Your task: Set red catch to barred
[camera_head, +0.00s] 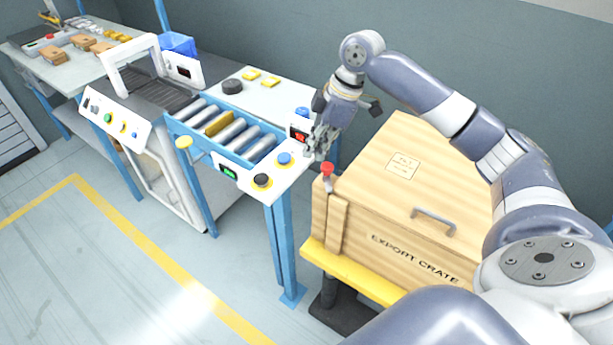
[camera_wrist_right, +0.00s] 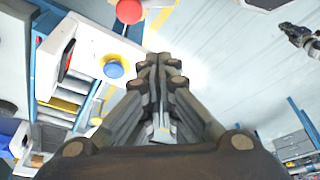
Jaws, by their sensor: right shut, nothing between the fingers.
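The red catch (camera_head: 327,170) has a red knob on a short pale stem, at the top of the wooden export crate's left front corner. The stem looks roughly upright; I see no marking of its setting. The red knob also shows at the top edge of the right wrist view (camera_wrist_right: 129,11). My right gripper (camera_head: 317,152) is shut and empty. In the head view it appears just above and left of the knob, with a gap in the picture. In the right wrist view its fingertips (camera_wrist_right: 160,62) are together, below the knob.
The export crate (camera_head: 370,205) has a grey lid handle (camera_head: 434,220) and stands on a yellow platform (camera_head: 352,272). The roller bench (camera_head: 285,183) to the left carries a blue button (camera_head: 284,158) and a black button (camera_head: 262,180). Open floor lies in front of the bench.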

